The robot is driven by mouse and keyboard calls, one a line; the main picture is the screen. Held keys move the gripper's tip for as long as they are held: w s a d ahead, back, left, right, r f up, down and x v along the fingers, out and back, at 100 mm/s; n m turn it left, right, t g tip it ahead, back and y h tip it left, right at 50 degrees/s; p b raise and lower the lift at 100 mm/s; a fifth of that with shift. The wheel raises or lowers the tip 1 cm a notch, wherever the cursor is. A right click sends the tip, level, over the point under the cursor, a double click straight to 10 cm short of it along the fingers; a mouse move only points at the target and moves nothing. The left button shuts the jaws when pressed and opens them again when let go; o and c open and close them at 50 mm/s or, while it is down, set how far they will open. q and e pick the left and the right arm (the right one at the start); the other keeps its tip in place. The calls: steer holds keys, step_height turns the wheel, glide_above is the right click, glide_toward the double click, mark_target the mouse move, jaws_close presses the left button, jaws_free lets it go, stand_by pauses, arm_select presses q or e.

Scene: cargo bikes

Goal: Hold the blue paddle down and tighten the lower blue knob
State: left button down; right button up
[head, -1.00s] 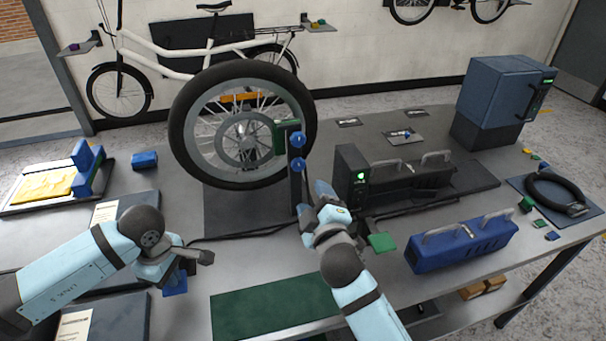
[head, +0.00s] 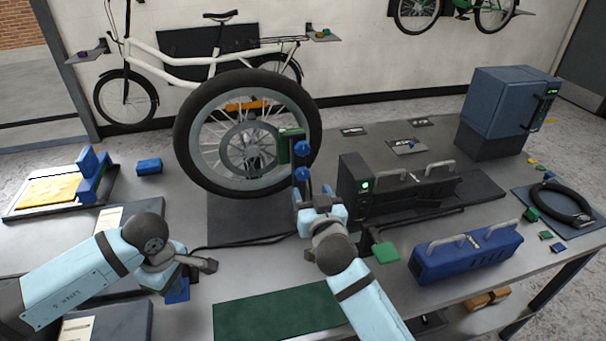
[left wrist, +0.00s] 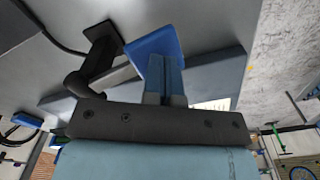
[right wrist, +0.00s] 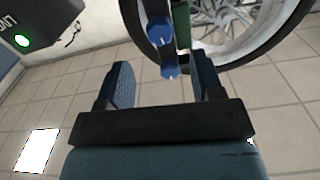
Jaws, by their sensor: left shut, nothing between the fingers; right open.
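The blue paddle (head: 177,292) is low at the left front of the bench, partly hidden by my left gripper. In the left wrist view, my left gripper's fingers (left wrist: 165,78) are shut and empty, over the blue paddle (left wrist: 152,45). I cannot tell how far the paddle is pressed. The lower blue knob (head: 301,173) sits on a dark post, just under the upper blue knob (head: 302,148). My right gripper (head: 314,197) is open just below the lower knob. In the right wrist view both knobs show beyond its spread fingers (right wrist: 162,88); neither is gripped.
A bicycle wheel (head: 183,140) stands close beside the post. A dark machine with a green light (head: 354,190) is right of my right gripper. A blue handled box (head: 465,253) and a green mat (head: 275,312) lie nearer the front.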

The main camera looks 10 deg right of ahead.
mark_target(304, 175)
arm_select(q)
steer(key=shift+f, duration=0.1)
arm_select(e)
steer(key=w, duration=0.8)
steer(key=shift+s, duration=0.1)
steer(key=shift+c, duration=0.4)
steer(key=c, duration=0.9)
steer(key=shift+o, duration=0.3)
steer(key=shift+m, duration=0.8)
steer(key=o, duration=0.9)
